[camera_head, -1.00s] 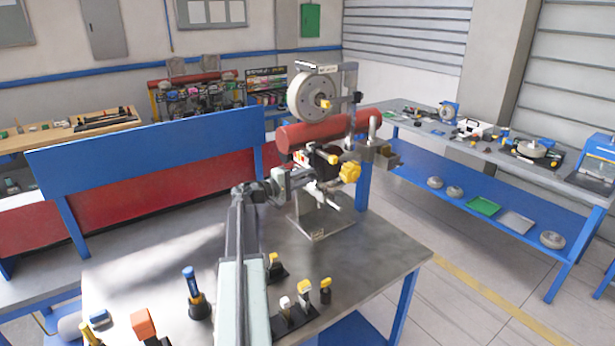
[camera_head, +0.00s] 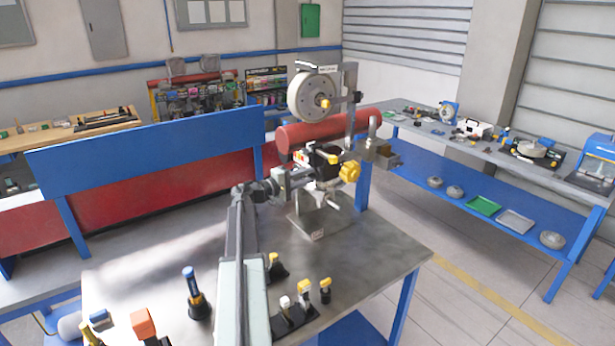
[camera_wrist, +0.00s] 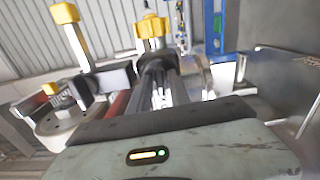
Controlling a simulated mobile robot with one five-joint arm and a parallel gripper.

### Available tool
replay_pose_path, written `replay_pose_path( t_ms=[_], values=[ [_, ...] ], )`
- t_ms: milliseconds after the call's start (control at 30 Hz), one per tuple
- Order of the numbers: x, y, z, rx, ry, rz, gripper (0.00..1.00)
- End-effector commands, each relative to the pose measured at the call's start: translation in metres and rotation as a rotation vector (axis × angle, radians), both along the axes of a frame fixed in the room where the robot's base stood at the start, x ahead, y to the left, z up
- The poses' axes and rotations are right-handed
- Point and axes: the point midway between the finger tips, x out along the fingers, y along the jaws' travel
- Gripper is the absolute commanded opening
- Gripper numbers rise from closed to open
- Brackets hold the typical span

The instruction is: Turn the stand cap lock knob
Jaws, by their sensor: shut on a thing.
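The stand (camera_head: 318,218) rises from the far right part of the metal table. A yellow lobed knob (camera_head: 349,172) sits on its right side, and another yellow handle (camera_head: 331,159) is just above and left of it. My gripper (camera_head: 330,180) reaches in from the left at this height. In the wrist view the fingers (camera_wrist: 155,65) run up to a yellow lobed knob (camera_wrist: 152,30) at their tips. They are shut on it, though the exact contact is hard to see.
A grey wheel (camera_head: 305,96) with a yellow centre knob tops the stand, with a red cylinder (camera_head: 325,130) behind. A blue-handled tool (camera_head: 194,292) and several small yellow-topped pieces (camera_head: 325,290) stand near my arm. The table's right front is clear.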

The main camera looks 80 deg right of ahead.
Motion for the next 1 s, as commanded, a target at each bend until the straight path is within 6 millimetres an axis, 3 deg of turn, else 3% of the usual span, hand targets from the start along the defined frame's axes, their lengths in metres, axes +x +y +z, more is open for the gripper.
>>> replay_pose_path(
  t_ms=[333,367,400,733,1000],
  values=[
    [-0.001,0.002,-0.003,0.002,-0.008,-0.006,0.0],
    [-0.001,0.002,-0.003,0.002,-0.008,-0.006,0.32],
    [-0.001,0.002,-0.002,0.002,-0.008,-0.006,0.33],
    [0.004,0.005,-0.001,0.001,-0.004,-0.002,0.33],
    [0.04,0.04,-0.002,0.002,-0.005,-0.001,0.33]
  ],
)
